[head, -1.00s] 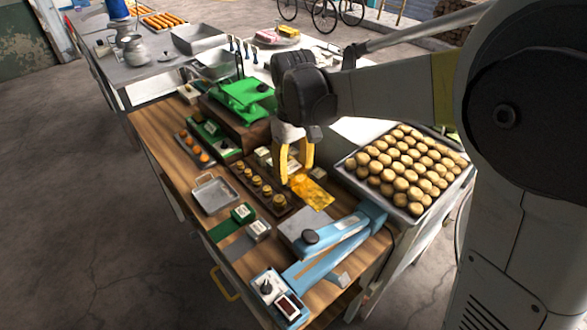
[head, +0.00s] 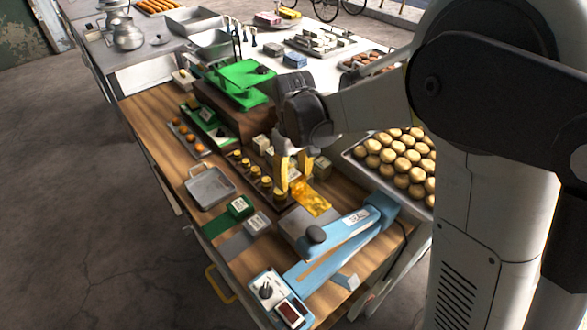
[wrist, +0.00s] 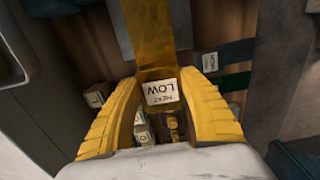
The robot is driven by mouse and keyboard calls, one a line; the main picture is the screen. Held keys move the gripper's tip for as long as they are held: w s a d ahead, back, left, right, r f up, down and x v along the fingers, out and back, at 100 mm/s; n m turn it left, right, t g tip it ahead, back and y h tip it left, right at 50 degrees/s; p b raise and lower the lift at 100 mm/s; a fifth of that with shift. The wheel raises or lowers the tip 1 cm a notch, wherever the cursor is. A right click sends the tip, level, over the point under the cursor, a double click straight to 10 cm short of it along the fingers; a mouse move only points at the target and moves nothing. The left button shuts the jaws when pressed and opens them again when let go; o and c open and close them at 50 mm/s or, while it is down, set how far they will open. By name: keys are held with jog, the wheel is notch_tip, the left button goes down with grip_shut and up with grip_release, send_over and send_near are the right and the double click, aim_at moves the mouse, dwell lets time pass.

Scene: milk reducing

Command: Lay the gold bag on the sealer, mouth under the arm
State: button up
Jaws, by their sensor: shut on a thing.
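The gold bag (head: 313,199) is at the fingertips of my gripper (head: 288,190), which is shut on it. In the head view it extends to the lower right of the fingers, beside the sealer's grey plate (head: 294,222). The blue sealer (head: 348,226) has a long arm with a black knob, in front of the bag. I cannot tell whether the bag touches the plate or hovers. In the wrist view the gold bag (wrist: 145,30) runs up from between the yellow fingers (wrist: 162,78). A white label reading LOW shows between the fingers. The bag's mouth is not clear.
The sealer's control box (head: 279,298) is at the front edge. A row of brass weights (head: 256,181) stands left of my gripper. A grey tray (head: 211,187) and green block (head: 240,208) lie further left. A tray of round buns (head: 398,163) stands right. Green scales (head: 240,82) stand behind.

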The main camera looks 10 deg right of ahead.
aim_at(314, 223)
jog(key=shift+w+f, duration=0.15)
jog(key=shift+f, duration=0.75)
notch_tip(314, 223, down, 4)
jog(key=b, duration=0.3)
jog(key=shift+f, duration=0.2)
jog(key=shift+s+d+f+b, duration=0.2)
jog(key=shift+s+d, duration=0.6)
jog(key=shift+s, duration=0.4)
jog(key=shift+s+d+f+b, duration=0.15)
jog(key=shift+s+d, duration=0.6)
jog(key=shift+s, duration=0.45)
jog(key=shift+s+d+f+b, duration=0.1)
jog(key=shift+s+d+f, duration=0.1)
jog(key=shift+s+d, duration=0.8)
jog(key=shift+s+a+f+b, duration=0.2)
jog(key=shift+f+b, duration=0.25)
jog(key=shift+f, duration=0.05)
jog(key=o, duration=1.2)
jog(key=shift+o, duration=0.2)
jog(key=shift+r, duration=0.1)
